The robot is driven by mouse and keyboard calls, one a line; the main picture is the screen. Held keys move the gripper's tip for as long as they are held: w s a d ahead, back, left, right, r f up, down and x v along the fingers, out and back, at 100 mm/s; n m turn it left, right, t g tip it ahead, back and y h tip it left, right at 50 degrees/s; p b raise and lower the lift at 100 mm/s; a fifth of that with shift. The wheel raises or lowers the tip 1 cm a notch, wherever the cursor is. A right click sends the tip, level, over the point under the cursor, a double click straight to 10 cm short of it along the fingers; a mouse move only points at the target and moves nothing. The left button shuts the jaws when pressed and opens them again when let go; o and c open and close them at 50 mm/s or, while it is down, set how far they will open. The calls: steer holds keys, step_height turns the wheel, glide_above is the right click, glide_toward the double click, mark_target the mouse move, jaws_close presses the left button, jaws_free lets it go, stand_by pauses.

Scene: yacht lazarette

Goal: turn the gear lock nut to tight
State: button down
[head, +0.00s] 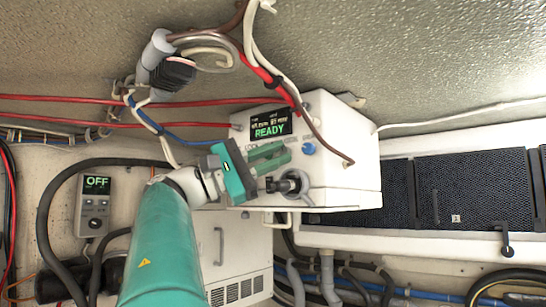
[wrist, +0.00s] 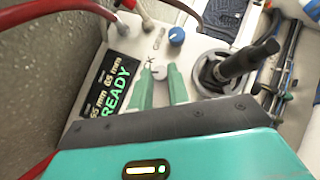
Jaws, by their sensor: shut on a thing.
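The white control box (head: 345,140) has a display reading READY (head: 269,124). My gripper (head: 286,152) reaches the front of the box from the left, between the display and a black handle (head: 283,185). In the wrist view, the green fingers of my gripper (wrist: 159,75) are shut on a small grey round part, which looks like the gear lock nut (wrist: 159,71). A small dark mark shows beside it on the panel. In the head view the fingers hide the nut. I cannot read whether it stands at tight.
A blue knob (head: 308,148) sits just right of my fingertips. The black handle on its round collar (wrist: 212,72) sticks out close to the right finger. Red and brown cables (head: 318,132) hang across the box. A panel reading OFF (head: 96,190) is at the left.

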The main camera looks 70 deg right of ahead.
steer(key=shift+w+r+m+t+y, duration=0.15)
steer(key=shift+m+t+y, duration=0.4)
steer(key=shift+m, duration=0.4)
steer(key=shift+s+r+m+t+y, duration=0.1)
steer(key=shift+m+t+y, duration=0.25)
steer(key=shift+m+y, duration=0.45)
steer(key=shift+m, duration=0.25)
steer(key=c, duration=1.3)
jaws_free()
steer(key=shift+c, duration=0.2)
steer(key=shift+w, duration=0.2)
steer(key=v, duration=1.3)
steer(key=shift+w+a, duration=0.2)
steer(key=shift+f, duration=0.15)
